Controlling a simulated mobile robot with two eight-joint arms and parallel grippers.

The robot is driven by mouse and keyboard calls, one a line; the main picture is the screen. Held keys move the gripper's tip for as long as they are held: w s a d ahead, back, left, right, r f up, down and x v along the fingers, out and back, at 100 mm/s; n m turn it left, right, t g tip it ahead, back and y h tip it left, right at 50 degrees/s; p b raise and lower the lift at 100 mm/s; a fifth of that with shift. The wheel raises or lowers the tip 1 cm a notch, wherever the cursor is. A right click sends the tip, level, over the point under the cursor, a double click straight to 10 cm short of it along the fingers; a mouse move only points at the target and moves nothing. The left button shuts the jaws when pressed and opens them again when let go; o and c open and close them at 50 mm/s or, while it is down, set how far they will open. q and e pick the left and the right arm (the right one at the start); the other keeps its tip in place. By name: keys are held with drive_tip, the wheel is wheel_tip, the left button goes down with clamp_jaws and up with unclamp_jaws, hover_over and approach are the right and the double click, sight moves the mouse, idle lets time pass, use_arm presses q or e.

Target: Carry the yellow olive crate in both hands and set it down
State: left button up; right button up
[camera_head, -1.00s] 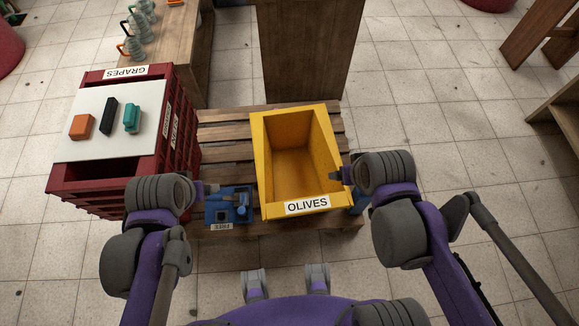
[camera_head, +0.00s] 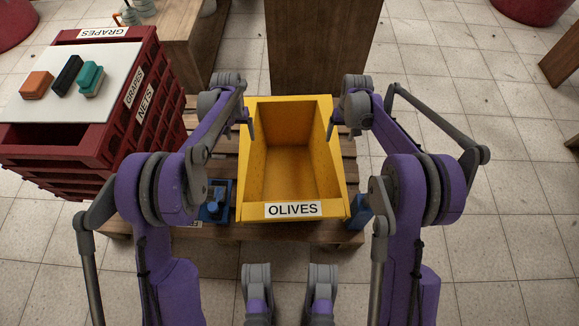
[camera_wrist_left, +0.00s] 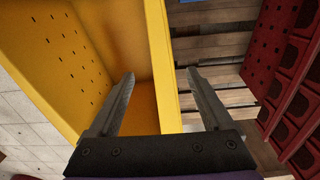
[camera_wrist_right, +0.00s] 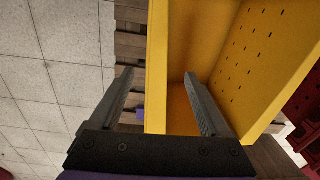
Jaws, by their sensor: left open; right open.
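The yellow olive crate (camera_head: 340,190) stands upright and empty on a wooden pallet, its OLIVES label facing me. My left gripper (camera_head: 249,122) is at its left wall and my right gripper (camera_head: 333,122) at its right wall. In the left wrist view the open jaws (camera_wrist_left: 160,100) straddle the crate's wall (camera_wrist_left: 158,60), one finger inside and one outside. In the right wrist view the open jaws (camera_wrist_right: 160,100) straddle the opposite wall (camera_wrist_right: 157,60) the same way. Neither gripper is closed on the rim.
The pallet (camera_head: 290,235) lies under the crate. A red GRAPES crate stack (camera_head: 150,110) with a white board (camera_head: 60,105) stands at left. A small blue bin (camera_head: 216,205) sits beside the crate. A wooden panel (camera_head: 320,45) rises behind.

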sight(246, 150)
use_arm(q)
drive_tip(key=shift+w+f, duration=0.15)
drive_tip(key=shift+f, duration=0.35)
use_arm(e)
drive_tip(key=shift+w+f, duration=0.15)
drive_tip(key=shift+f, duration=0.4)
drive_tip(key=shift+r, duration=0.1)
use_arm(q)
wheel_tip(246, 150, down, 11)
drive_tip(key=shift+d+r, duration=0.1)
drive_tip(key=shift+r, duration=0.05)
use_arm(e)
wheel_tip(246, 150, down, 11)
drive_tip(key=shift+a+r, duration=0.1)
drive_tip(key=shift+a, duration=0.05)
drive_tip(key=shift+c, duration=0.2)
use_arm(q)
clamp_jaws()
use_arm(e)
clamp_jaws()
